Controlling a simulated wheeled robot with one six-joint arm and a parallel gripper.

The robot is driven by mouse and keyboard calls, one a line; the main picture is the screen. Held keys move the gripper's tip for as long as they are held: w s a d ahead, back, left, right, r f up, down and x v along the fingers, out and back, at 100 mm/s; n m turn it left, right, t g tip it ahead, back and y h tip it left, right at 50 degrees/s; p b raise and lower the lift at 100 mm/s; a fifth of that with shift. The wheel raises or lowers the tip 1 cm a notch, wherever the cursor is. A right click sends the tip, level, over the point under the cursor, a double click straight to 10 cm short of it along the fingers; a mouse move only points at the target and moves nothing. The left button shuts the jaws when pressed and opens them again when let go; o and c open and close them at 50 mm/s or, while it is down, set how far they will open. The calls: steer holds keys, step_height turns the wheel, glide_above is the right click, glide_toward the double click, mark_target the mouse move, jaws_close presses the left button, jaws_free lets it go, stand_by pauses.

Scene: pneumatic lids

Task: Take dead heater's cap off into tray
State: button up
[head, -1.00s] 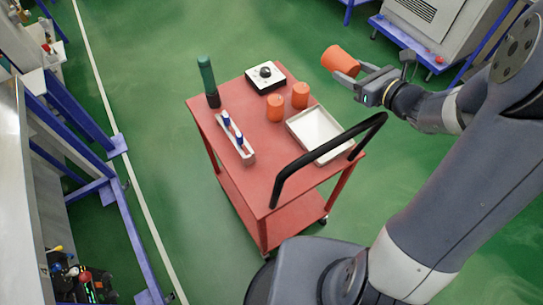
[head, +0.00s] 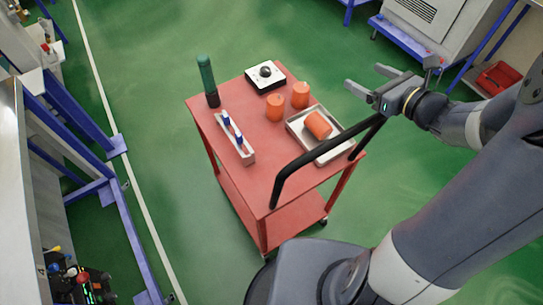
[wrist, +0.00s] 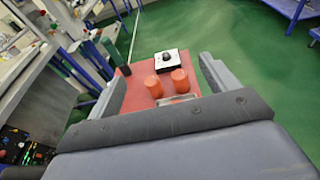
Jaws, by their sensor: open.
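One orange cap (head: 318,125) lies tilted on its side in the white tray (head: 337,153) on the red cart. Two more orange caps, a left one (head: 275,107) and a right one (head: 300,95), stand upright on the cart behind the tray. Both also show in the wrist view, the left (wrist: 153,86) and the right (wrist: 180,81). Any heaters under them are hidden, and I cannot tell which is dead. My gripper (head: 361,78) is open and empty, in the air to the right of the cart, apart from the caps.
The red cart (head: 238,177) also carries a white box with a black knob (head: 265,76), a dark green cylinder (head: 207,80) and a rack with blue-topped items (head: 235,137). A black handle (head: 292,168) arches over its near edge. Green floor is clear behind.

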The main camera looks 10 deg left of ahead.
steer(key=v, duration=0.6)
steer(key=shift+b, duration=0.3)
steer(key=shift+w+a, duration=0.1)
steer(key=p+x, duration=0.2)
steer(key=x, duration=0.9)
steer(key=shift+s+r+p, duration=0.2)
steer(key=shift+r+p, duration=1.3)
steer(key=shift+r, duration=0.7)
steer(key=shift+f, duration=0.15)
